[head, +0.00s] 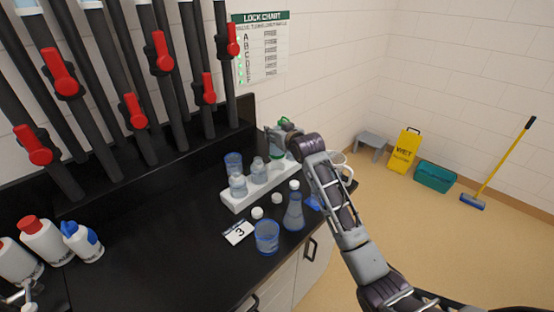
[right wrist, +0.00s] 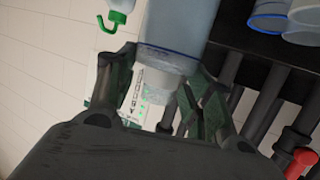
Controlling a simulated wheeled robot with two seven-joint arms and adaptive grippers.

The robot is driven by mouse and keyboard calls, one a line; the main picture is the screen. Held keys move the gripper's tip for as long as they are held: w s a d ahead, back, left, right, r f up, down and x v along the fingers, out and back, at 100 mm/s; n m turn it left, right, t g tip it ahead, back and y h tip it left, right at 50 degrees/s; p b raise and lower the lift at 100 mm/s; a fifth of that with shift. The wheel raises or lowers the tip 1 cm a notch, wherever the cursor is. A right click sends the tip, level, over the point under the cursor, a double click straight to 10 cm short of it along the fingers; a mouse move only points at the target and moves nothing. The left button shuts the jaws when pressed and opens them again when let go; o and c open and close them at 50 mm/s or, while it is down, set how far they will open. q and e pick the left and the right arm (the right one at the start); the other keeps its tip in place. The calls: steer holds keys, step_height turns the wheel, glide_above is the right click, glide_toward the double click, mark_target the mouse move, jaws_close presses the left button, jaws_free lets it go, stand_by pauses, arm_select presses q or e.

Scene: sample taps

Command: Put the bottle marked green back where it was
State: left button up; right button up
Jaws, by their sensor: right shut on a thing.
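In the head view my right gripper (head: 285,140) is over the far right end of the white rack (head: 236,202). It is shut on a clear bottle, whose body (right wrist: 180,25) and whitish neck or cap (right wrist: 155,82) show between the fingers in the right wrist view. A bit of green shows just under the gripper in the head view; most of the bottle is hidden there. I cannot tell whether its base touches the rack. Two clear bottles, one left (head: 238,186) and one right (head: 259,172), stand in the rack. My left gripper is not in view.
A blue-rimmed beaker (head: 267,238), a conical flask (head: 294,213) and a card marked 3 (head: 238,233) sit in front of the rack. Pipes with red handles (head: 60,72) stand behind. Wash bottles (head: 45,242) are at left. Black counter (head: 165,245) is clear between.

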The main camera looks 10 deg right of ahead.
mark_target(280, 153)
step_height(280, 153, down, 3)
steer(key=shift+r, duration=0.1)
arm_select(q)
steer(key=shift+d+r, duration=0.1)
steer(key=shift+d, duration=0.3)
arm_select(e)
steer(key=shift+f, duration=0.25)
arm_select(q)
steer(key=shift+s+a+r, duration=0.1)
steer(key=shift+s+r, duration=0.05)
arm_select(e)
steer(key=shift+f, duration=2.5)
steer(key=shift+f, duration=0.1)
steer(key=o, duration=1.6)
steer(key=shift+c, duration=0.2)
steer(key=shift+s, duration=0.15)
